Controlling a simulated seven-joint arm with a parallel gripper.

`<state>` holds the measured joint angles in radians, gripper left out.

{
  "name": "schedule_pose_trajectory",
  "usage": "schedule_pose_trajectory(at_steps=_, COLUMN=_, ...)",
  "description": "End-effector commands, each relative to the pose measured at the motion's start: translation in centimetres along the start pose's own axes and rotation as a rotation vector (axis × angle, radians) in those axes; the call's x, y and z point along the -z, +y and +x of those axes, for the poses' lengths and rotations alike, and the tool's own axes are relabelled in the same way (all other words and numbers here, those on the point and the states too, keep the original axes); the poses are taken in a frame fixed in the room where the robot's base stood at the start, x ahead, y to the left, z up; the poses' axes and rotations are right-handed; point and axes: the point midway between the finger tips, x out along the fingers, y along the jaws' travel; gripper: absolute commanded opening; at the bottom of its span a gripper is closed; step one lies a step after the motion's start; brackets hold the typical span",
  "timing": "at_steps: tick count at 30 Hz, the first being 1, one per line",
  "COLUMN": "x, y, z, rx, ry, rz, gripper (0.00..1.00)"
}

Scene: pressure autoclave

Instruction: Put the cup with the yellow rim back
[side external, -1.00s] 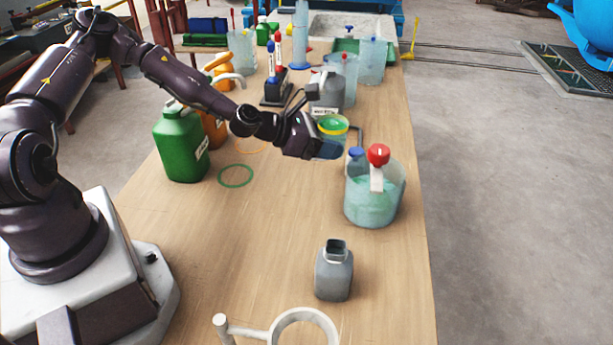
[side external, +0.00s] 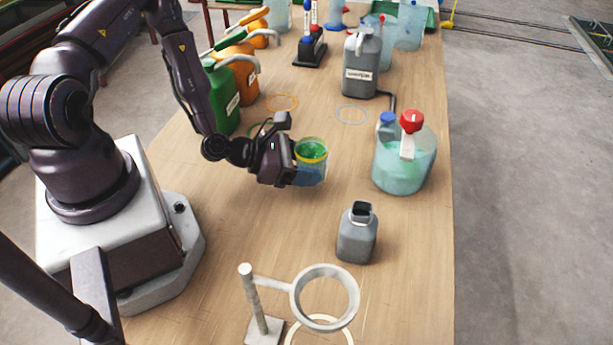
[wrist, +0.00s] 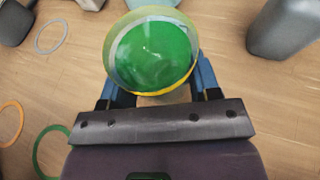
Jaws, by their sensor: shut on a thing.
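The cup with the yellow rim (side external: 312,153) is clear and holds green liquid. My gripper (side external: 308,177) is shut on it, with blue fingers around its lower part. The cup looks roughly upright, over the middle of the table. In the wrist view the cup (wrist: 152,50) sits between the two fingers (wrist: 157,85), its green liquid and part of its yellow rim showing. Its base is hidden, and I cannot tell its exact height above the table.
A stand with a white ring (side external: 325,291) is at the front, above a pale ring marking (side external: 320,332). A small grey bottle (side external: 357,238) and a clear tub with a red-capped item (side external: 405,165) are to the right. Orange (side external: 283,102) and grey (side external: 351,114) ring markings lie farther back.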

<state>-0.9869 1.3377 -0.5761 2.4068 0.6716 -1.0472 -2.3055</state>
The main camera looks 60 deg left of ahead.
Motion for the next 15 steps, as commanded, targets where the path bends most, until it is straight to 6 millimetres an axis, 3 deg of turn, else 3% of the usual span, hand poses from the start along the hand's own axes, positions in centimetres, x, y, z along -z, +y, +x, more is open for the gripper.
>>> schedule_pose_trajectory(at_steps=7, x=2.9, y=0.0, z=1.2, rx=0.001, ry=0.002, rz=0.0, gripper=0.33)
schedule_pose_trajectory(at_steps=15, x=3.2, y=0.0, z=1.3, rx=0.001, ry=0.001, rz=0.001, gripper=0.33)
